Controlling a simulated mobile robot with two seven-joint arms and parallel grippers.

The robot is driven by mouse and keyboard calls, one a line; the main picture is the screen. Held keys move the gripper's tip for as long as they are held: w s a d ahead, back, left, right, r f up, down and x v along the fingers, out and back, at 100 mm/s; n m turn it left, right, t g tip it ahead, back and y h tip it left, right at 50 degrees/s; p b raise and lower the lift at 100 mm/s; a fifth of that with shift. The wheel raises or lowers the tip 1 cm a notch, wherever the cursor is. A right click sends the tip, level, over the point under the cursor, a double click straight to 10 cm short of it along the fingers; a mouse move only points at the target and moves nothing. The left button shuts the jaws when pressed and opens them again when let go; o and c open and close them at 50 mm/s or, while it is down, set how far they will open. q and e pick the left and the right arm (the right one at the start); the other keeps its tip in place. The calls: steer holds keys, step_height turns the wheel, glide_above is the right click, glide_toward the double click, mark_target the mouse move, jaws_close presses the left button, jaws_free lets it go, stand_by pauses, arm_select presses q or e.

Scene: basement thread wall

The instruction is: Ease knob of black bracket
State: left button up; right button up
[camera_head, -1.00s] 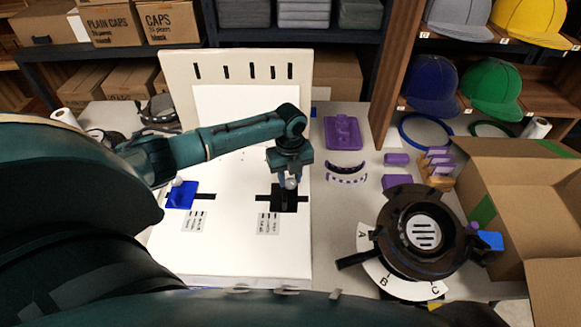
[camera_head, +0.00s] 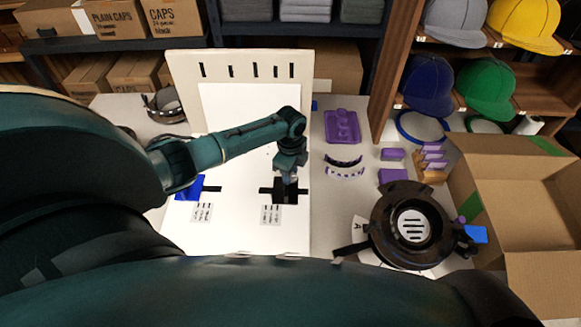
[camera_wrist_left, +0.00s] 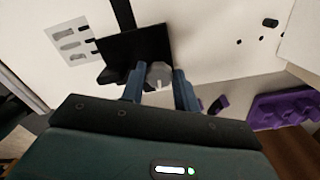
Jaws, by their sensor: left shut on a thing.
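The black bracket (camera_head: 284,196) is a flat dark plate over a slot in the white board (camera_head: 240,232). In the left wrist view the black bracket (camera_wrist_left: 135,52) lies just beyond my fingers, and its pale round knob (camera_wrist_left: 159,74) sits between them. My left gripper (camera_head: 290,180) is shut on the knob, with one blue-grey finger on each side in the left wrist view (camera_wrist_left: 159,84). The head view mostly hides the knob behind the gripper. A blue bracket (camera_head: 187,188) sits on the left slot, partly covered by my arm. My right gripper is not in view.
A white upright panel (camera_head: 184,84) with slots stands behind the board. Right of it are purple parts (camera_head: 341,126), a black ring fixture (camera_head: 380,226) and an open cardboard box (camera_head: 535,180). My own arm and body cover the left and front.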

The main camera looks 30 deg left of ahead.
arm_select(q)
steer(key=shift+a+n, duration=0.1)
steer(key=shift+n, duration=0.3)
steer(key=o, duration=1)
step_height(320, 180, up, 13)
steer(key=shift+r+p, duration=0.15)
steer(key=shift+p, duration=0.15)
stand_by(0.3)
